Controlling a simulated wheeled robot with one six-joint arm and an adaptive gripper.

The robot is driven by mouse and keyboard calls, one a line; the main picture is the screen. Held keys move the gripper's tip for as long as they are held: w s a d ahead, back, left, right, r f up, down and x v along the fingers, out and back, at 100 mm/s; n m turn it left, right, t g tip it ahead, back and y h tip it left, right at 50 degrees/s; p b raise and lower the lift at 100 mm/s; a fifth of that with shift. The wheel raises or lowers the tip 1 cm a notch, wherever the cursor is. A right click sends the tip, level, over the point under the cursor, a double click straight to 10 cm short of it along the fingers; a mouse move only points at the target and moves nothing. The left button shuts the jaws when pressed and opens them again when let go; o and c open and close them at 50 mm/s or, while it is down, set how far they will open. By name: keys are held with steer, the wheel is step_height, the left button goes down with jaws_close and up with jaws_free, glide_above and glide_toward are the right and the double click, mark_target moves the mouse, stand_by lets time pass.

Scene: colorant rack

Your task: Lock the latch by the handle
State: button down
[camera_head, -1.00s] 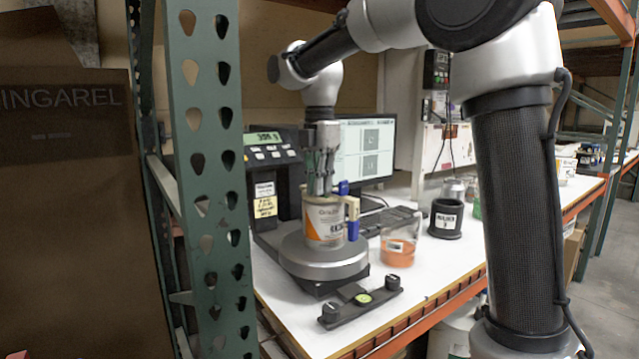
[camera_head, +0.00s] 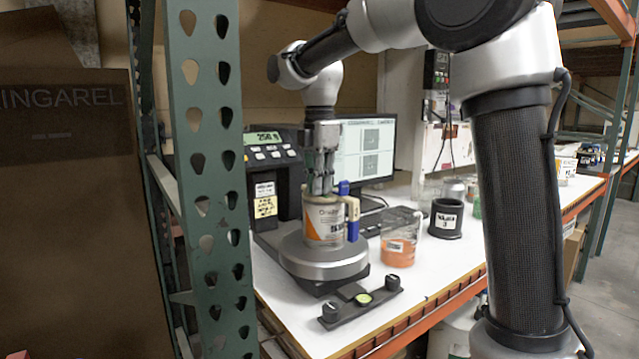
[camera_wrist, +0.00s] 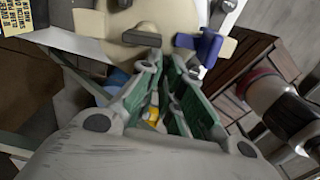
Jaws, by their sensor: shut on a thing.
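A white and orange can (camera_head: 324,222) stands upright on the round scale plate (camera_head: 322,262). A cream latch piece (camera_head: 352,208) with blue parts (camera_head: 353,230) sits at the can's upper right side. In the wrist view the cream piece (camera_wrist: 135,25) and a blue part (camera_wrist: 207,46) lie just beyond my fingers. My gripper (camera_head: 321,188) points straight down at the can's top. Its green-lined fingers (camera_wrist: 167,72) are closed in on the latch handle; the exact contact is hidden between the fingers and the can's rim.
A monitor (camera_head: 368,148) is behind, and the scale's display (camera_head: 267,138) at left. A bar with two knobs (camera_head: 360,302) lies in front. A green rack post (camera_head: 205,180) rises at left.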

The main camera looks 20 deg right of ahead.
steer(key=m, duration=0.7)
steer(key=shift+w, duration=0.15)
steer(key=m, duration=0.3)
steer(key=shift+w+m, duration=0.1)
steer(key=shift+m, duration=1.9)
steer(key=shift+d, duration=0.1)
steer(key=c, duration=1.6)
jaws_free()
step_height(320, 180, up, 12)
